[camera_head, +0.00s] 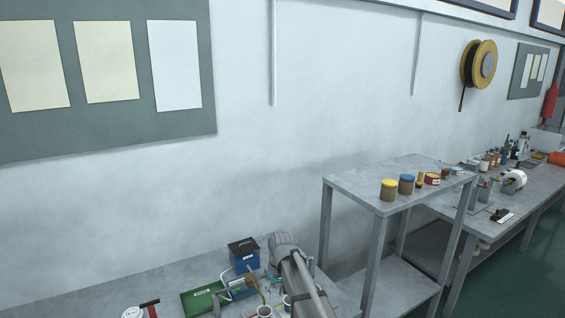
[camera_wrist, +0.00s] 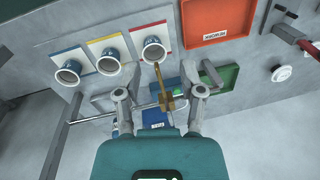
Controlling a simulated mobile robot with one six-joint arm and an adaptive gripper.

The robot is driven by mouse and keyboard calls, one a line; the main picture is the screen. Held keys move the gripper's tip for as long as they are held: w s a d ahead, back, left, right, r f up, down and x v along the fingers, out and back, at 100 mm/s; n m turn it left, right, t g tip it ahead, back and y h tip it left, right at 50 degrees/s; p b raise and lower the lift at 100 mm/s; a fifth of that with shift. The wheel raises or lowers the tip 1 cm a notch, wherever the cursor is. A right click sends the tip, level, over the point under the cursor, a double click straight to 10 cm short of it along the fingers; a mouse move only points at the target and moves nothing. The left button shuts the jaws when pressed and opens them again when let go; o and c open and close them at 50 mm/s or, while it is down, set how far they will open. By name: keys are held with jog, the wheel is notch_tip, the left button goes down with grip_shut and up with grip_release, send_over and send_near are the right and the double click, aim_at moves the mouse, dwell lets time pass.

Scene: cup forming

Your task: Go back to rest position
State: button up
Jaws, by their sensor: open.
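My gripper (camera_wrist: 160,92) is open in the wrist view, its two grey fingers spread wide with nothing held between them. Beyond and between the fingers is a brass-brown tool-like piece (camera_wrist: 167,102), near a blue box (camera_wrist: 155,117). Three white cups stand on pads with coloured edges: one by blue (camera_wrist: 68,73), one by yellow (camera_wrist: 109,63), one by red (camera_wrist: 153,50). My gripper is apart from them. In the head view my grey arm (camera_head: 300,283) reaches over the bench, and its fingertips cannot be made out.
An orange tray (camera_wrist: 217,22) and a green tray (camera_wrist: 220,78) lie on the bench; the green one also shows in the head view (camera_head: 203,300), beside the blue box (camera_head: 244,254). A grey shelf table (camera_head: 345,186) with small cans stands close right of my arm.

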jog(key=s+d+f+m+b, duration=0.2)
jog(key=s+d+f+b, duration=0.1)
jog(key=s+d, duration=0.6)
jog(key=s+d+f+m+h+b, duration=0.1)
jog(key=s+d+f+m+b, duration=0.1)
jog(key=s+d, duration=0.7)
notch_tip(320, 180, down, 2)
jog(key=shift+s+d+f+t+b, duration=0.1)
jog(key=shift+s+d+t+b, duration=0.25)
jog(key=shift+d+b, duration=0.45)
